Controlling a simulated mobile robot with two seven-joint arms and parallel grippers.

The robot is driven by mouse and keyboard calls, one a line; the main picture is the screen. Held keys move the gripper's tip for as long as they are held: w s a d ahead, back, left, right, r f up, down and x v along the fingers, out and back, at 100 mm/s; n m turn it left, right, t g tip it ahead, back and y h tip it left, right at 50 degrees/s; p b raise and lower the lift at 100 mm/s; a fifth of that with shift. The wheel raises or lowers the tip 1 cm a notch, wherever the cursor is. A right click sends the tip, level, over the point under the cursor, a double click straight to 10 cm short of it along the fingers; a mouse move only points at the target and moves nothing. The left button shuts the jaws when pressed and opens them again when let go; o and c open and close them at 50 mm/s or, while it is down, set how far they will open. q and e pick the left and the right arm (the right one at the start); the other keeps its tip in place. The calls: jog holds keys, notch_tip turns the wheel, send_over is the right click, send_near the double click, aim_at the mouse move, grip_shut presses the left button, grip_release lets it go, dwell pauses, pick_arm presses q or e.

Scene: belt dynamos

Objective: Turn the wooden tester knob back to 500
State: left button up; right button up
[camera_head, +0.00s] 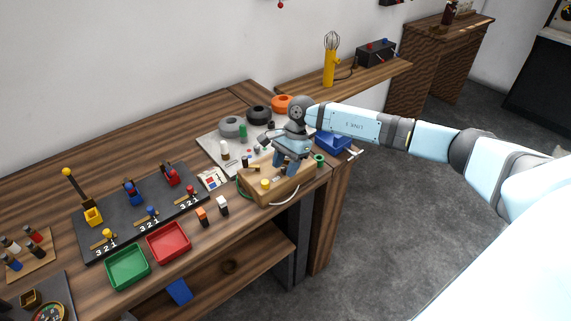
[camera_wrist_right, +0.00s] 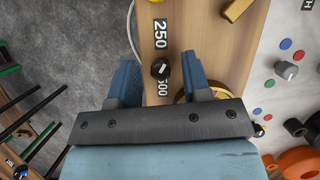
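The wooden tester (camera_head: 285,191) is a light wood box at the front right of the bench, with a yellow knob or button on top. In the right wrist view its wooden face (camera_wrist_right: 180,35) carries a small black knob (camera_wrist_right: 160,69) with a pale mark, between the printed labels 250 and 500. Which label the mark points at is too small to tell. My right gripper (camera_head: 284,168) is over the tester. In the wrist view its blue fingers stand open on either side of the knob, with gaps visible. A brass-rimmed round part is partly hidden by one finger. My left gripper is not in view.
A pale board (camera_head: 210,143) with grey, black and orange rings lies behind the tester. A blue tray (camera_head: 333,143) is to its right. Red (camera_head: 168,243) and green (camera_head: 128,268) trays and a black numbered board (camera_head: 150,225) lie left. A white cable curves beside the tester.

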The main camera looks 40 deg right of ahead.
grip_shut()
